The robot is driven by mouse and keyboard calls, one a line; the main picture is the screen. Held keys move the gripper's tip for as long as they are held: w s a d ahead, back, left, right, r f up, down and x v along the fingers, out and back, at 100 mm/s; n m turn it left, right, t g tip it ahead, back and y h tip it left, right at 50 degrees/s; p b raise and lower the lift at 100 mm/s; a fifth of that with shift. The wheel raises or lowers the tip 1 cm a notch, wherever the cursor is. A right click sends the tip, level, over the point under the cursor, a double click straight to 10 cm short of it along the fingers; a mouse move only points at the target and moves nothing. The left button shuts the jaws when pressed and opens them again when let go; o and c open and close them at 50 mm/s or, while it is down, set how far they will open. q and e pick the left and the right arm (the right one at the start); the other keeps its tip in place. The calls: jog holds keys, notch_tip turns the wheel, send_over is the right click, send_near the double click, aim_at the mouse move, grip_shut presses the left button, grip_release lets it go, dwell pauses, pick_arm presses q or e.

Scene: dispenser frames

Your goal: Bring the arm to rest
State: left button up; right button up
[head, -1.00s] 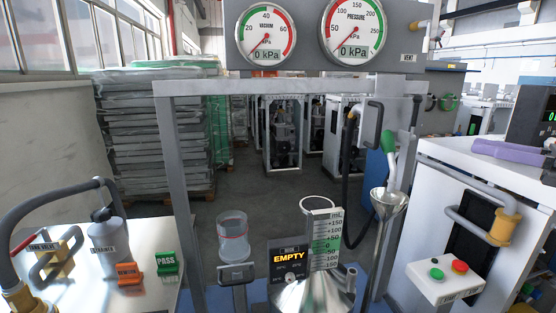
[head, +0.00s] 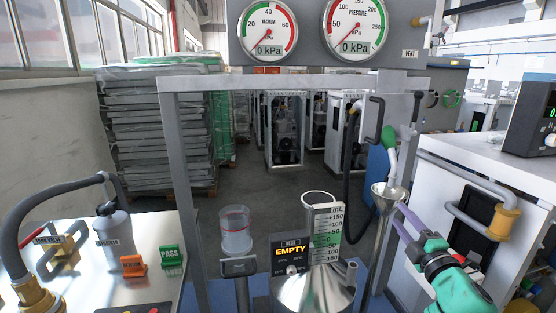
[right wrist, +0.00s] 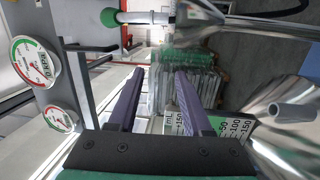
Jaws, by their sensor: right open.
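My right gripper (head: 399,216) shows at the lower right of the head view, with purple fingers and a green body. Its fingertips are close to the small metal funnel (head: 388,192) on its stand; I cannot tell whether they touch. In the right wrist view the two purple fingers (right wrist: 160,73) are apart, with nothing held between them. My left gripper is not in view.
A steel vessel (head: 316,290) with a mL scale (head: 328,232) and an EMPTY display (head: 290,252) stands at the centre. A clear cup (head: 235,238) stands left of it. A grey frame (head: 290,84) with gauges spans above. A white cabinet (head: 455,160) stands right.

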jog(key=s+a+f+m+g+h, duration=0.15)
jog(key=s+f+m+g, duration=0.35)
jog(key=f, duration=0.5)
jog(key=s+a+f+m+g+h, duration=0.1)
jog(key=s+f+m+g+h, duration=0.15)
jog(key=s+f+m, duration=0.55)
jog(key=s+a+f+m+g+y, duration=0.1)
jog(key=s+a+f+m+g, duration=0.15)
jog(key=s+f+g, duration=0.4)
jog(key=s+a+f+m+g+y, duration=0.1)
jog(key=s+a+f+g+y, duration=0.15)
jog(key=s, duration=0.75)
notch_tip(320, 180, down, 24)
jog(key=s, duration=0.3)
jog(key=s+d+f+g+h, duration=0.1)
jog(key=s+d+f+g, duration=0.1)
jog(key=s+f, duration=1.2)
jog(key=shift+s+d+f, duration=0.2)
jog(key=shift+s+d, duration=0.15)
jog(key=shift+s, duration=0.75)
